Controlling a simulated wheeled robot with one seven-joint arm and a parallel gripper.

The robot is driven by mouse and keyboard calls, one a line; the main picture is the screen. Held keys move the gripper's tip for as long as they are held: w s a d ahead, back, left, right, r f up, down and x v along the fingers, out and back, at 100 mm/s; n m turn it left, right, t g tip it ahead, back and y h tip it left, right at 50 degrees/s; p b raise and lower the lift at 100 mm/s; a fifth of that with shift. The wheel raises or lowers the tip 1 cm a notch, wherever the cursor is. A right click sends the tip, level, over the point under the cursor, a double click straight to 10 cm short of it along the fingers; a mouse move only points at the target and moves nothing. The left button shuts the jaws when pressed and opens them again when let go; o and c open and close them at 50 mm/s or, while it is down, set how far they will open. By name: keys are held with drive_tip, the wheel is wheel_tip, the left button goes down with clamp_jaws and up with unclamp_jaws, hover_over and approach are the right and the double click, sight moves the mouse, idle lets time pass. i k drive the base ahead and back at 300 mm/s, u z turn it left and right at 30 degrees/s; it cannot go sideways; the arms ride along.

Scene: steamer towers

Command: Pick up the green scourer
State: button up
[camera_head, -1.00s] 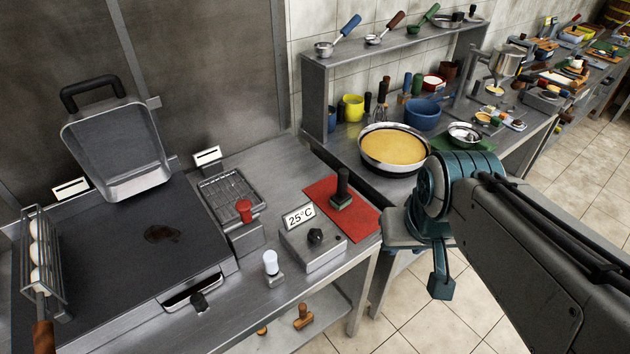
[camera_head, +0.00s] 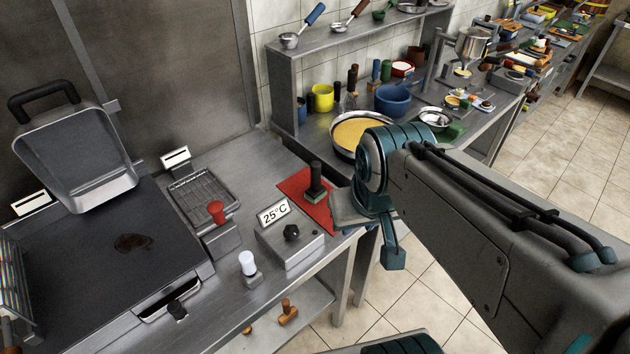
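The green scourer (camera_head: 317,195) is a green pad with an upright black handle. It stands on a red mat (camera_head: 296,190) at the right end of the steel counter. My gripper (camera_head: 376,232) is at the end of my arm, just right of the scourer and the mat in the picture, and looks apart from the scourer. The teal wrist and grey hand hide the mat's right edge. The fingers are seen at a poor angle, so their opening is unclear.
A control box (camera_head: 290,243) with a knob and a 25°C sign stands in front of the mat. A wire rack (camera_head: 203,193) and red knob (camera_head: 216,212) are to its left. A griddle (camera_head: 110,255) lies further left. A batter pan (camera_head: 346,153) and blue bowl (camera_head: 392,100) stand behind.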

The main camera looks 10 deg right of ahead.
sight(317, 192)
drive_tip(key=k, duration=1.3)
drive_tip(key=z, duration=0.6)
drive_tip(key=i, duration=0.8)
drive_tip(key=z, duration=0.4)
drive_tip(key=i, duration=0.85)
drive_tip(key=u, duration=0.85)
drive_tip(key=i, duration=0.65)
drive_tip(key=u, duration=0.6)
